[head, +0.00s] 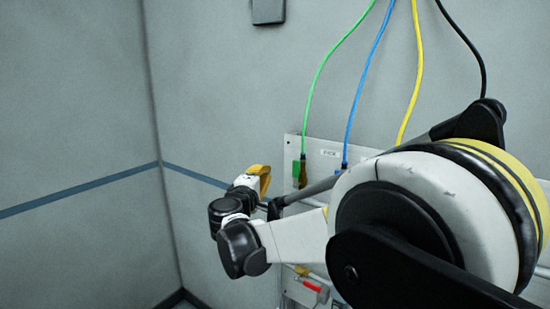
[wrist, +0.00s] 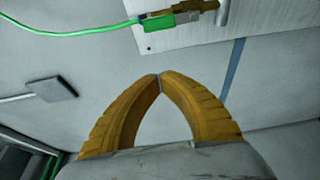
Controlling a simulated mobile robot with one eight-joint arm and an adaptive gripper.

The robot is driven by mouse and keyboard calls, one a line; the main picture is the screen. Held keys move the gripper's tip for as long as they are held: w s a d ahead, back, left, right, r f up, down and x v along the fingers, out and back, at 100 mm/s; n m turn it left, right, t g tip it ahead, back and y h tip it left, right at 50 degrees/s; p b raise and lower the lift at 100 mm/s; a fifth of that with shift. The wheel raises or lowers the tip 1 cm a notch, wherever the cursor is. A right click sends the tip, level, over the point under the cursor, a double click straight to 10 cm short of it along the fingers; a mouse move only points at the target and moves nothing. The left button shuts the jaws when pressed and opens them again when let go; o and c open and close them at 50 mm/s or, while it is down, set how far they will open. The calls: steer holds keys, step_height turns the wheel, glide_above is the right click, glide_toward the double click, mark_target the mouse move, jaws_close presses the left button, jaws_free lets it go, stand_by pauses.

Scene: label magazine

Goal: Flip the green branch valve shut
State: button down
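The green branch valve has a green lever (head: 296,171) beside a brass body at the left end of a pale wall panel (head: 292,148). A green hose runs up from it. In the wrist view the green lever (wrist: 160,25) lies at the top, along the hose line, with the brass body (wrist: 190,9) to its right. My gripper (head: 263,178) is a short way left of the valve, apart from it in the head view. In the wrist view my gripper's yellow fingertips (wrist: 160,76) meet, with nothing between them. The valve is beyond the tips.
A blue hose (head: 364,80), a yellow hose (head: 416,70) and a black hose (head: 472,45) run down to the panel right of the green one. A red handle (head: 311,285) shows low on the panel. My arm hides much of the panel. The wall at left is clear.

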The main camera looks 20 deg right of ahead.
mark_target(296, 169)
steer(key=shift+s+d, duration=0.15)
steer(key=shift+s, duration=0.05)
steer(key=p+x, duration=0.1)
steer(key=x, duration=0.9)
steer(key=s+d, duration=0.2)
steer(key=s, duration=0.1)
steer(key=shift+s+d, duration=0.1)
steer(key=shift+s, duration=0.05)
